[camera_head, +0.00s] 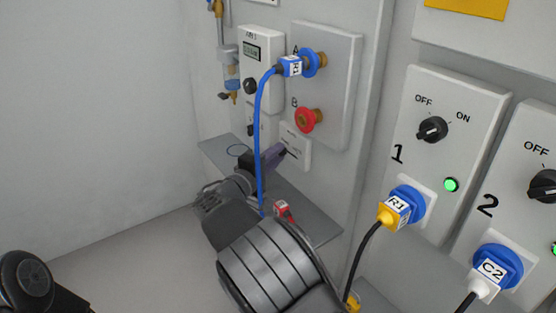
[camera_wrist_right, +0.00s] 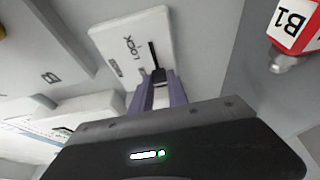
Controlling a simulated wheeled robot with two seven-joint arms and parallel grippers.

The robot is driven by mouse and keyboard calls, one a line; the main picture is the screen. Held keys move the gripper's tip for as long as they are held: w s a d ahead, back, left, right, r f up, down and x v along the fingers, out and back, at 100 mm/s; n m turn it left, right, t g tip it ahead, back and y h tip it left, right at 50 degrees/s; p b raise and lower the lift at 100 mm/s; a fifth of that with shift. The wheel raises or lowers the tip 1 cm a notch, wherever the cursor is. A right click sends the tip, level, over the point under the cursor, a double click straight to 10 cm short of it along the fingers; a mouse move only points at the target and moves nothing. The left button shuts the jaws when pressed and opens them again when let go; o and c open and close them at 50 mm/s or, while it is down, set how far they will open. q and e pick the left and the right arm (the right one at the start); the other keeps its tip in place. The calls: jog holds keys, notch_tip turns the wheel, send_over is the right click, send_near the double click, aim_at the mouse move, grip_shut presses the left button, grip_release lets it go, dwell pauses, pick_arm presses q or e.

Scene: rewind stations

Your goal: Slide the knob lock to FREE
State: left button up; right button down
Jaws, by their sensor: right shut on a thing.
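The knob lock is a small white plate (camera_head: 295,146) on the wall panel, below the red B port. In the right wrist view the lock plate (camera_wrist_right: 118,32) shows the word LOCK beside a dark slot, and a second word too small to read. My right gripper (camera_head: 281,151) reaches the plate with its purple fingers. In the wrist view my right gripper (camera_wrist_right: 160,80) is shut on the dark slider tab (camera_wrist_right: 158,74) at the slot's near end. The fingers partly hide the tab. My left gripper is out of view.
A red B1 plug (camera_head: 283,210) lies on the grey shelf (camera_head: 315,228). The red B port (camera_head: 308,119) is just above the plate.

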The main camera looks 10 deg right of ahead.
jog(key=c, duration=1.3)
grip_release()
jog(key=shift+w, duration=0.15)
jog(key=shift+a, duration=0.1)
jog(key=v, duration=0.7)
jog(key=shift+s+a, duration=0.25)
jog(key=shift+a, duration=0.05)
